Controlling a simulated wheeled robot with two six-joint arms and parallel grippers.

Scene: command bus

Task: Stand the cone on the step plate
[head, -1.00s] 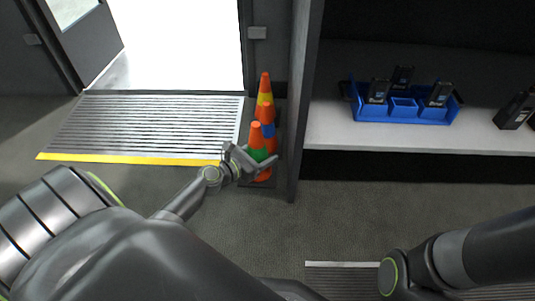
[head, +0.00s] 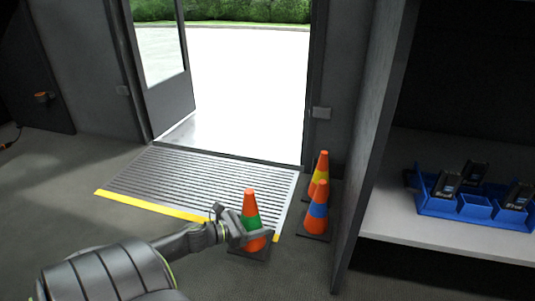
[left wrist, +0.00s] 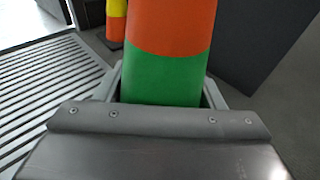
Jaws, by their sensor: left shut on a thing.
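An orange cone with a green band (head: 249,206) is in my left gripper (head: 243,230), at the front right corner of the step plate. It looks upright, with its dark base below the fingers; I cannot tell whether the base touches anything. In the left wrist view the green-banded cone (left wrist: 170,75) stands between the fingers (left wrist: 165,95). The ribbed grey step plate (head: 200,180) with a yellow front edge lies before the open door; its ribs show left in the left wrist view (left wrist: 50,90). My right gripper is not in view.
A blue-banded cone (head: 316,212) and a yellow-banded cone (head: 319,178) stand on the floor right of the step plate. A dark partition (head: 368,150) rises beside them. A shelf (head: 400,225) holds a blue tray (head: 450,206) with several black handsets. The plate's visible surface is clear.

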